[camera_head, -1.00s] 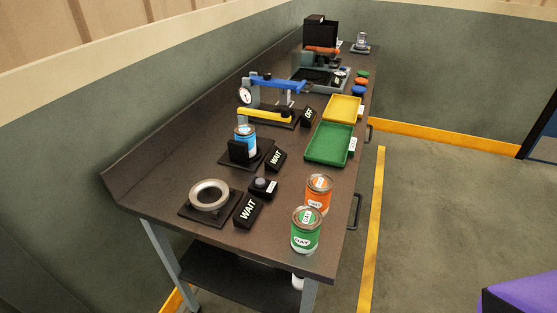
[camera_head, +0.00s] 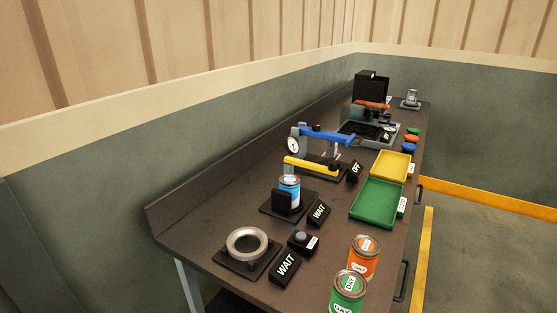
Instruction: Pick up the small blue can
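The small blue can (camera_head: 290,190) stands upright on a black square stand on the workbench, behind a black block that hides part of its lower front. It has a blue body, a white label and a metal lid. Neither of my grippers shows in the head view.
An orange can (camera_head: 363,258) and a green can (camera_head: 347,292) stand at the bench's near right. A metal ring (camera_head: 247,243) on a black plate is at the near left. A blue and yellow lever device (camera_head: 318,157) stands behind the blue can. Green (camera_head: 356,212) and yellow (camera_head: 376,173) trays lie to the right.

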